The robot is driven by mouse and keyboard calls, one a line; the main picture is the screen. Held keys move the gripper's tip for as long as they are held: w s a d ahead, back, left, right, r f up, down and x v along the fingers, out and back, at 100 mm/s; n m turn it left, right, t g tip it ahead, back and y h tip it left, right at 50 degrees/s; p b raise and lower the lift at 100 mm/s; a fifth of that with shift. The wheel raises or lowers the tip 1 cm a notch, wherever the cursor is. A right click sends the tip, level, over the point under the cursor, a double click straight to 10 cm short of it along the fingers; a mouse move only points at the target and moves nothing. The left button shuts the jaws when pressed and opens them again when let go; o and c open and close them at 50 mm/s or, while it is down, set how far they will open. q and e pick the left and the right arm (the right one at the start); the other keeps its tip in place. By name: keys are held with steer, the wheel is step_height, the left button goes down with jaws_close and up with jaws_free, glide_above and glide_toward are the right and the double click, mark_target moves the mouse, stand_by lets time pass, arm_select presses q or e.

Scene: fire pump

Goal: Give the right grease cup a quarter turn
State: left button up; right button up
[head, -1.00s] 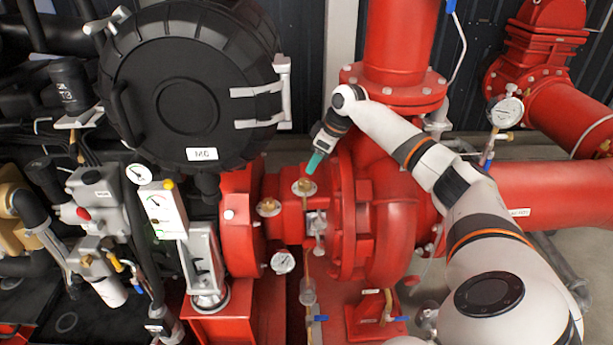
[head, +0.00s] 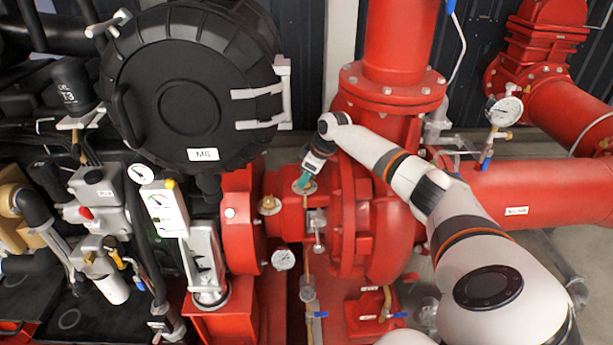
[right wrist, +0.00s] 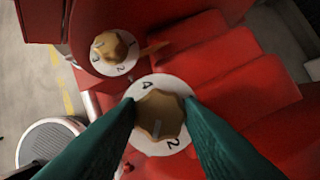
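The right grease cup (right wrist: 160,115) is a brass lobed knob on a white numbered dial; the 4 and 2 show in the right wrist view. In the head view its dial (head: 312,188) shows partly behind my right gripper (head: 305,180). My right gripper's teal fingers (right wrist: 160,112) lie close against both sides of the knob and look shut on it. The left grease cup (head: 269,205), a similar brass knob on a dial, stands to the left; it also shows in the right wrist view (right wrist: 111,46). My left gripper is not in view.
The red pump casing (head: 385,225) stands right of the cups, with a red flange (head: 238,220) to their left. A large black round housing (head: 190,90) stands at upper left.

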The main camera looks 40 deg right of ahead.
steer(key=c, duration=0.3)
steer(key=shift+r+p, duration=0.15)
steer(key=shift+p, duration=0.45)
steer(key=m+h+p, duration=0.1)
steer(key=m+p, duration=0.1)
steer(key=p, duration=0.1)
steer(key=m+p, duration=0.2)
steer(key=p, duration=0.1)
steer(key=m+h+p, duration=0.1)
steer(key=m+p, duration=0.1)
steer(key=p, duration=0.1)
steer(key=shift+a+r+m+h, duration=0.15)
steer(key=shift+a+m+h, duration=0.1)
steer(key=shift+m+h, duration=0.05)
steer(key=shift+m+h+p, duration=0.4)
steer(key=shift+m+p, duration=0.6)
steer(key=shift+m, duration=0.1)
steer(key=shift+f+m+h+p, duration=0.2)
steer(key=shift+m+h+p, duration=0.1)
steer(key=shift+m+p, duration=0.35)
steer(key=o, duration=1)
steer(key=shift+f, duration=0.1)
